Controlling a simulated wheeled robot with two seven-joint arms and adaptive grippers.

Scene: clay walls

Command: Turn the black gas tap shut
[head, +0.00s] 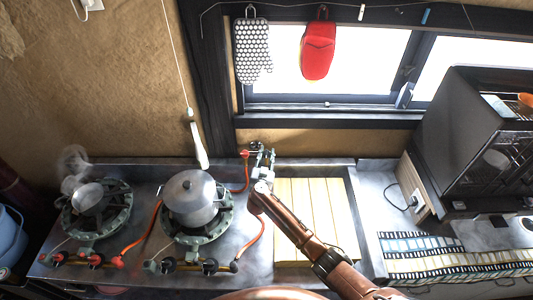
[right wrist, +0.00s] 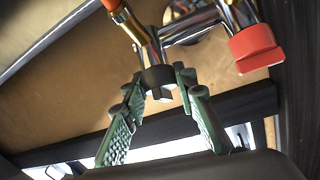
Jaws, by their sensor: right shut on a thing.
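The black gas tap (right wrist: 157,76) is a short dark knob at the end of a brass and chrome pipe fitting in the right wrist view. The green fingers of my right gripper (right wrist: 158,86) stand on either side of it, with their tips closed on it. In the head view my right gripper (head: 264,178) reaches up to the metal pipe fitting (head: 262,154) behind the counter. The black tap is too small and covered there to make out. My left gripper is not in view.
A red-capped tap (right wrist: 252,46) sits close beside the black one. Orange hoses run nearby. A yellow slatted board (head: 312,215) lies under my right arm. A dark oven (head: 480,135) stands right.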

